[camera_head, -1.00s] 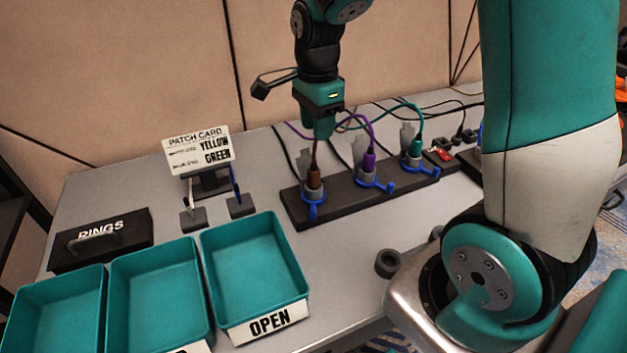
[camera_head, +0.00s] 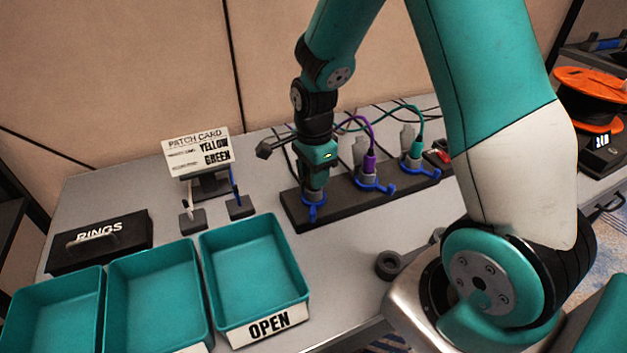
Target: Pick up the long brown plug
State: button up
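The brown plug stood in the left socket of the dark strip (camera_head: 345,200) a second ago; now my gripper (camera_head: 314,186) hides it. My gripper points down over that left socket, low and close to the blue clip (camera_head: 314,212) at its base. The fingertips are too small and covered to show whether they are open or shut. A purple plug (camera_head: 369,165) stands in the middle socket and a green plug (camera_head: 417,148) in the right one, both upright with blue clips around their bases.
Teal trays stand at the front left, one marked OPEN (camera_head: 267,327). A patch card (camera_head: 197,152) reads yellow and green. A black box marked RINGS (camera_head: 99,241) lies at the left. Cables trail behind the strip. A dark round piece (camera_head: 388,265) lies near my base.

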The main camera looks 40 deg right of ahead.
jog(key=shift+c, duration=0.2)
jog(key=c, duration=0.5)
jog(key=shift+r, duration=0.1)
jog(key=shift+c, duration=0.2)
